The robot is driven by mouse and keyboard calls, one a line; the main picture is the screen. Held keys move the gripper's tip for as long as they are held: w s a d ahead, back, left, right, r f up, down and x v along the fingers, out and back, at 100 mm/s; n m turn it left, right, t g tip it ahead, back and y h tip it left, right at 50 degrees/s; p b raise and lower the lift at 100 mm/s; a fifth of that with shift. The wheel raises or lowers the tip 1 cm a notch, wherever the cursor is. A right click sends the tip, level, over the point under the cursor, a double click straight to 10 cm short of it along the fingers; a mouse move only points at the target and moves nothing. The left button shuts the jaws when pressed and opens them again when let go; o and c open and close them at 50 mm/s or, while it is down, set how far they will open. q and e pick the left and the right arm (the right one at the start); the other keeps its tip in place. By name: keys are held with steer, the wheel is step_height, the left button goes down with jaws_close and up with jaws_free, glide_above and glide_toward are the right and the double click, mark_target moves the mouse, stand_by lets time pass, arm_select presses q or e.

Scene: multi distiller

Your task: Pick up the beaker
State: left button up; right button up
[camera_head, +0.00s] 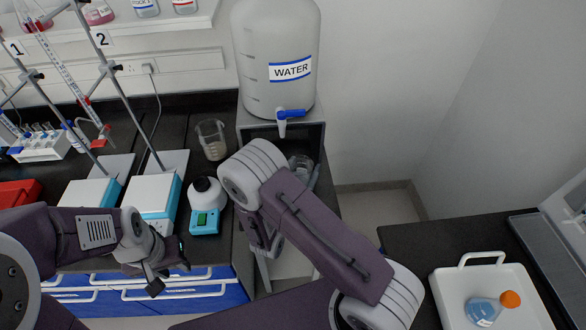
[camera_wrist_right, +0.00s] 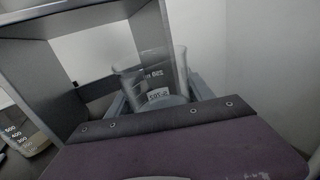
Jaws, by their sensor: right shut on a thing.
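A clear glass beaker (camera_wrist_right: 150,72) with a white label shows in the right wrist view. It sits between the two grey fingers of my right gripper (camera_wrist_right: 158,98), which is shut on it. In the head view this beaker (camera_head: 300,165) shows only partly, in the dark box below the water tank's tap, behind my right arm. The right gripper itself is mostly hidden there. Another beaker (camera_head: 211,139) with greyish contents stands on the black counter left of the box. My left gripper (camera_head: 165,277) is over the counter's front edge, away from both beakers; its jaw gap is unclear.
The water tank (camera_head: 277,55) with a blue tap (camera_head: 288,114) stands above the box (camera_head: 317,137). Two hotplates (camera_head: 152,198) with stands, a test-tube rack (camera_head: 40,146) and a round-topped device (camera_head: 205,205) crowd the left counter. A white tray (camera_head: 454,284) holds an orange-capped flask (camera_head: 488,309).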

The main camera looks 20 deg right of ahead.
steer(key=s+d+r, duration=0.4)
steer(key=shift+s+p, duration=0.3)
steer(key=shift+s, duration=0.1)
steer(key=shift+d, duration=0.1)
steer(key=shift+s+f, duration=0.1)
